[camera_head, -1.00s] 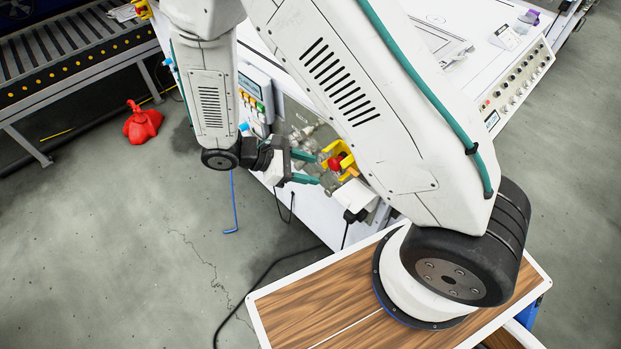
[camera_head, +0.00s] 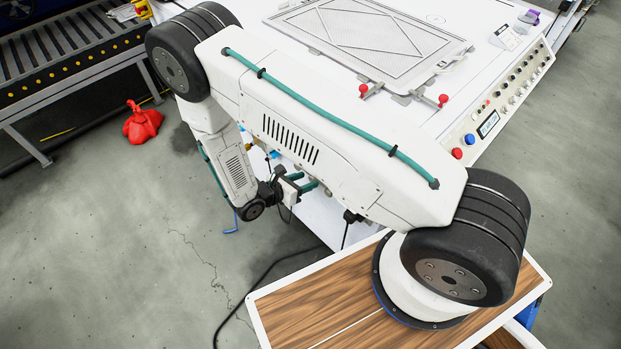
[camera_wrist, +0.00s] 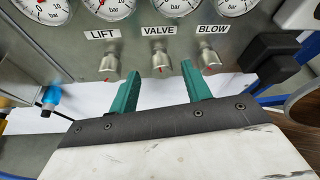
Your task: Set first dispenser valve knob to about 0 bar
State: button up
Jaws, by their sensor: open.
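In the wrist view a metal panel has a row of small silver knobs under labels. The knob under the VALVE label (camera_wrist: 158,32), the valve knob (camera_wrist: 160,63), has a red mark low on its face. My gripper (camera_wrist: 160,71) is open, its teal fingers pointing at the panel. The valve knob appears between the two fingertips, with nothing gripped; the depth gap is unclear. The valve gauge (camera_wrist: 174,8) above is cut off by the frame's top, and its reading is unclear. In the head view my gripper (camera_head: 306,182) is beside the white machine and my arm hides the panel.
The LIFT knob (camera_wrist: 110,64) and BLOW knob (camera_wrist: 209,58) flank the valve knob closely. A black fitting (camera_wrist: 272,50) juts out at right, a blue fitting (camera_wrist: 50,96) at left. In the head view a red object (camera_head: 142,123) lies on open floor.

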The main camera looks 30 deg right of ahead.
aim_at(314, 178)
jog(key=shift+x, duration=1.35)
jog(key=c, duration=1)
